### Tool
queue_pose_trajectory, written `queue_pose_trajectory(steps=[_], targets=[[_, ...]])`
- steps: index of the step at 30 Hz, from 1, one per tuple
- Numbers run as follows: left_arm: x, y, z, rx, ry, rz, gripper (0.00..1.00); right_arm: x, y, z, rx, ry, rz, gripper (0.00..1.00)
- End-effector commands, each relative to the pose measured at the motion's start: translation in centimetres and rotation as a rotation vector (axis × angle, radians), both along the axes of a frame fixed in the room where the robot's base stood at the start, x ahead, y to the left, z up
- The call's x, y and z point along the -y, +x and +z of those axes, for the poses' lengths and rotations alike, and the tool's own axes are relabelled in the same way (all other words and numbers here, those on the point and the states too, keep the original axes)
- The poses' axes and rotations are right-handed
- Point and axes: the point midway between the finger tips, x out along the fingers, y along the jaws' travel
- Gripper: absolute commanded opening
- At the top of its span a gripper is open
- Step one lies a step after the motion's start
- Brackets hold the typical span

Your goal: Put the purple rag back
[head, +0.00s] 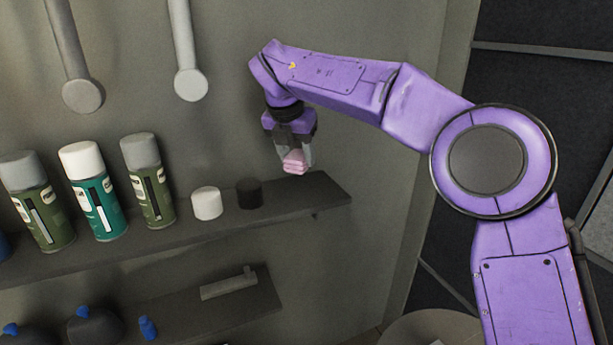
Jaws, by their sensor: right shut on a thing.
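My right gripper (294,155) is shut on a small folded pink-purple rag (295,163). It holds the rag just above the right end of the upper grey shelf (318,192). Whether the rag touches the shelf I cannot tell, but it looks slightly above or behind its surface. My right arm comes in from the right. My left gripper does not show.
On the upper shelf, left of the rag, stand a black cap (249,194), a white cap (207,204) and spray cans (148,180). A lower shelf (225,308) holds a grey tool (229,284) and dark bottles (95,326). Pale rods (189,60) hang above. A round surface (400,333) is at bottom right.

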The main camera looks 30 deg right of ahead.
Motion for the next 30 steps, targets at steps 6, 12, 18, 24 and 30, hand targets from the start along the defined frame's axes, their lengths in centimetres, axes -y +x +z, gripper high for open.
queue_pose_trajectory(steps=[6,12,18,24,30], targets=[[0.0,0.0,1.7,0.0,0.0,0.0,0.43,3.0,3.0,-3.4,-0.005,0.0,-0.002,0.24],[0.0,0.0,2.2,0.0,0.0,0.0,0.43,4.2,4.3,-5.7,-0.001,0.0,-0.001,0.24],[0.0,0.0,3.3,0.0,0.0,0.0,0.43,4.8,4.9,-8.6,-0.004,-0.001,0.0,0.24],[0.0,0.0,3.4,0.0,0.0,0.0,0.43,4.8,4.9,-9.9,0.001,0.002,-0.001,0.24],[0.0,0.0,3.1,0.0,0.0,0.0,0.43,4.7,4.9,-10.2,0.0,0.002,-0.001,0.24]])
